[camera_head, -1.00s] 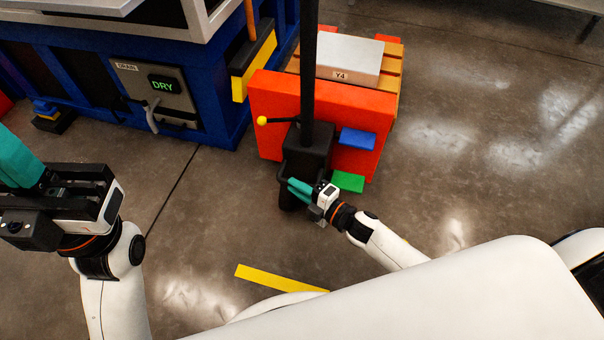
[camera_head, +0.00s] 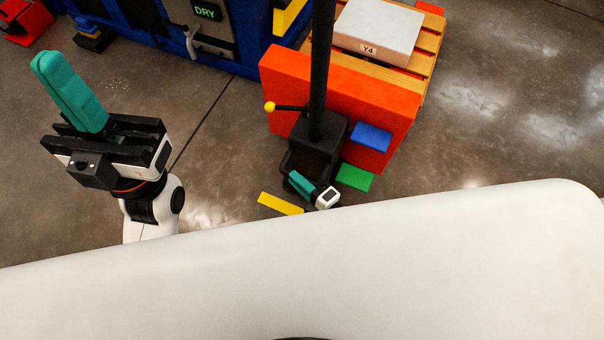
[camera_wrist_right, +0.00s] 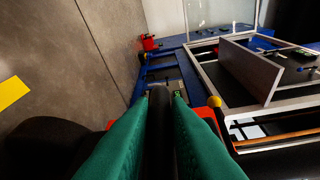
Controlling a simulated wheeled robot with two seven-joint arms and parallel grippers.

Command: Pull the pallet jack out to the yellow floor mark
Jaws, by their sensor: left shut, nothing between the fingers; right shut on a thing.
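The orange-red pallet jack (camera_head: 290,82) stands right of centre in the head view, with its black mast (camera_head: 320,65) upright, a yellow-knobbed lever and blue and green pedals. It carries a wooden pallet (camera_head: 428,62) with a light block labelled Y4. My right gripper (camera_head: 298,184) is shut on a black bar low on the jack's front; the bar (camera_wrist_right: 160,130) runs between the green fingers in the right wrist view. The yellow floor mark (camera_head: 279,204) lies just in front of the jack, partly hidden by my white body. My left gripper (camera_head: 68,90) is shut and empty at left.
The blue machine (camera_head: 245,48) with a panel reading DRY stands behind, left of the jack. A red object (camera_head: 25,20) is at the far left. Grey floor is open to the right and between the left gripper and the jack.

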